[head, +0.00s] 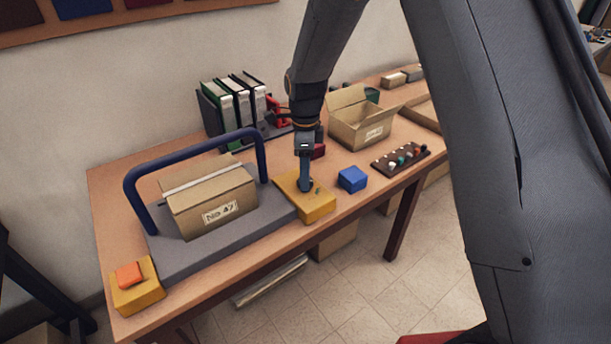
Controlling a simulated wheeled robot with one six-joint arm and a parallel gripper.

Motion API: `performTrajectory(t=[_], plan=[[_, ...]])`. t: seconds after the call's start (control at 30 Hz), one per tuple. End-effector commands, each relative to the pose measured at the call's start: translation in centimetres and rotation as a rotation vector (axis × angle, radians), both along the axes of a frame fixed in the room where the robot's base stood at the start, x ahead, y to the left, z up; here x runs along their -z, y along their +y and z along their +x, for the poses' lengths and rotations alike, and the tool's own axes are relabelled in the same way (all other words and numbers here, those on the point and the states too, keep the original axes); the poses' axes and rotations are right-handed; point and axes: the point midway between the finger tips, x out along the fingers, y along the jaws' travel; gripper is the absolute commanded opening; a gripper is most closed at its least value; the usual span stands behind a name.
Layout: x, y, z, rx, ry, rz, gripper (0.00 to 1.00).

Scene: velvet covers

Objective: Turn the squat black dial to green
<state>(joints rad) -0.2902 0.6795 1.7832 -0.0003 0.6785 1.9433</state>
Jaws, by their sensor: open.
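The yellow box (318,209) stands on the wooden table, at the right end of the grey platform. The squat black dial (304,187) is on top of this box and shows only as a small dark patch beneath my gripper. A small green mark (318,191) shows on the box top, just right of the dial. My gripper (305,181) points down over the dial with its jaws open. The fingers hide most of the dial, so I cannot tell which way it points or whether the fingers touch it.
A blue handle frame (193,147) arches over a cardboard box (212,198) on the grey platform (178,254). A blue block (352,179) lies right of the yellow box. Behind are binders (232,106) and an open carton (360,122). A dark panel with knobs (401,158) lies farther right.

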Motion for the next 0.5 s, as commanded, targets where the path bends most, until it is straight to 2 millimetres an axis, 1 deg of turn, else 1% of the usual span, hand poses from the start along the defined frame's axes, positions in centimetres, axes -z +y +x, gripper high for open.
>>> performTrajectory(t=[0.1,0.3,0.5], plan=[[-2.0,0.0,0.2,0.000,-0.006,0.002,0.55],[-4.9,0.0,0.2,0.001,-0.005,0.002,0.55],[-6.2,-0.1,0.1,0.001,-0.003,0.001,0.55]])
